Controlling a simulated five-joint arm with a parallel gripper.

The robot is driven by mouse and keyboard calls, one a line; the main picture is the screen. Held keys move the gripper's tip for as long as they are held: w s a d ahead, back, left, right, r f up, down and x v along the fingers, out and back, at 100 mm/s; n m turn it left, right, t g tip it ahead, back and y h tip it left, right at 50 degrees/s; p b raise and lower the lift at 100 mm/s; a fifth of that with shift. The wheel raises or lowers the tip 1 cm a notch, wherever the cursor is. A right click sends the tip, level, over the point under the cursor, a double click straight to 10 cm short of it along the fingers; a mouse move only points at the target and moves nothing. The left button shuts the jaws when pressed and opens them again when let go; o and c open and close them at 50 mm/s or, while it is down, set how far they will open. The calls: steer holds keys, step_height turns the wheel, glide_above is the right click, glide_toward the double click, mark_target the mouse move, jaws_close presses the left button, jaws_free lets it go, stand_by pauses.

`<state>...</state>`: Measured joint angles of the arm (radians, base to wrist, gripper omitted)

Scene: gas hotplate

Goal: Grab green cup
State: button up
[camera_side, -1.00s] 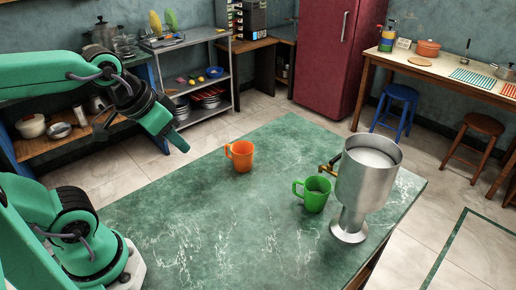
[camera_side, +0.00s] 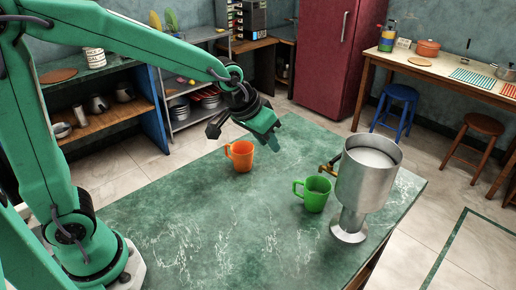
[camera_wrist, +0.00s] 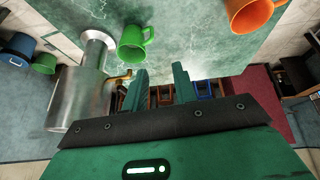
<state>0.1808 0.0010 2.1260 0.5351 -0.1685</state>
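The green cup (camera_side: 314,196) stands upright on the marbled green table (camera_side: 190,215), its handle to the left. In the wrist view the green cup (camera_wrist: 131,46) is above and left of the fingers. My gripper (camera_side: 277,143) hangs in the air above the table, up and left of the green cup in the side view and clear of it. In the wrist view the two fingers of my gripper (camera_wrist: 160,84) are apart with nothing between them.
A metal dispenser (camera_side: 367,180) with a brass tap stands close to the right of the green cup. An orange cup (camera_side: 240,156) stands to the left, near the table's far edge. The table's front and left are clear.

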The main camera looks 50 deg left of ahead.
glide_toward(310, 194)
steer(key=w+a, duration=0.4)
steer(key=shift+a, duration=0.1)
steer(key=shift+x, duration=1.25)
steer(key=shift+f, duration=0.1)
steer(key=shift+d+x, duration=0.15)
steer(key=shift+x, duration=1.1)
steer(key=shift+d+x, duration=0.1)
steer(key=shift+x, duration=1.2)
jaws_close()
